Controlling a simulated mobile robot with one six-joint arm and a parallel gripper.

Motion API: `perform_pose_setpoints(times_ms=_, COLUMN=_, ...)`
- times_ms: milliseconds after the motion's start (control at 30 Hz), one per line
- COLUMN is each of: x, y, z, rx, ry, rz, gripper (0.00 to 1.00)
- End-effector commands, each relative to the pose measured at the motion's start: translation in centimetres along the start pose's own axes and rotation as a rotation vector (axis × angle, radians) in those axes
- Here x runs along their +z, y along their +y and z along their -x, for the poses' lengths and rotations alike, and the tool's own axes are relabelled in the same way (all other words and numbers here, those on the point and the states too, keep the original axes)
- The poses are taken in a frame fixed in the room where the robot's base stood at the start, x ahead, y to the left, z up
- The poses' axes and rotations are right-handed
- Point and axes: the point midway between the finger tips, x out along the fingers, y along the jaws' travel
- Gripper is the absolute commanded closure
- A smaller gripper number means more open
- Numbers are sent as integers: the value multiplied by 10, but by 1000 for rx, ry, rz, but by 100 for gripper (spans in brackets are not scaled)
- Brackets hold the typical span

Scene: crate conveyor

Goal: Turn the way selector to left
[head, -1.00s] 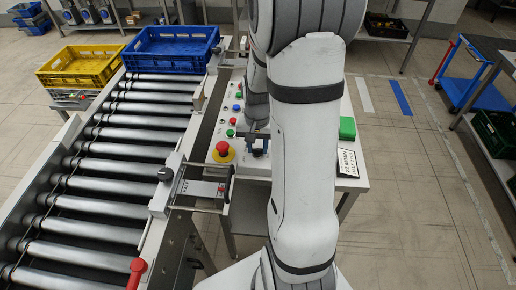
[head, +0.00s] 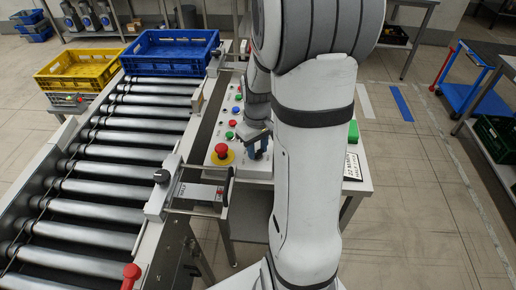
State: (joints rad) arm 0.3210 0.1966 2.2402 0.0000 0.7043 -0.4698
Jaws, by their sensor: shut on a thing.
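The control panel (head: 212,136) stands beside the roller conveyor and carries several coloured buttons and a red mushroom button (head: 221,150) on a yellow base. My gripper (head: 258,154) points down at the panel's front part, just right of the mushroom button. It is shut, its body turned at an angle over the panel. The way selector itself is hidden under the gripper and my arm; the jaws are closed at a small knob there, whose handle direction I cannot see.
A blue crate (head: 170,52) and a yellow crate (head: 78,68) are at the conveyor's far end. The near rollers (head: 90,202) are empty. A green block (head: 353,130) and a sign (head: 353,168) sit on the table's right. A blue trolley (head: 472,85) stands at right.

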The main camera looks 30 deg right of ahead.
Motion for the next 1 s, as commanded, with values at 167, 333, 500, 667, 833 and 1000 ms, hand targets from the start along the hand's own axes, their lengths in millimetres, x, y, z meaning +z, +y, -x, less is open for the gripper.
perform_pose_setpoints(times_ms=167, x=1, y=0, z=0, rx=-1, ry=-3, rz=34, gripper=92)
perform_pose_setpoints(times_ms=333, x=1, y=0, z=0, rx=-1, ry=-4, rz=43, gripper=92)
perform_pose_setpoints(times_ms=500, x=1, y=0, z=0, rx=-1, ry=-4, rz=43, gripper=92)
perform_pose_setpoints(times_ms=667, x=1, y=0, z=0, rx=-1, ry=-4, rz=42, gripper=65)
perform_pose_setpoints(times_ms=833, x=1, y=0, z=0, rx=-1, ry=-2, rz=42, gripper=51)
perform_pose_setpoints(times_ms=1000, x=0, y=0, z=0, rx=-1, ry=-1, rz=42, gripper=47)
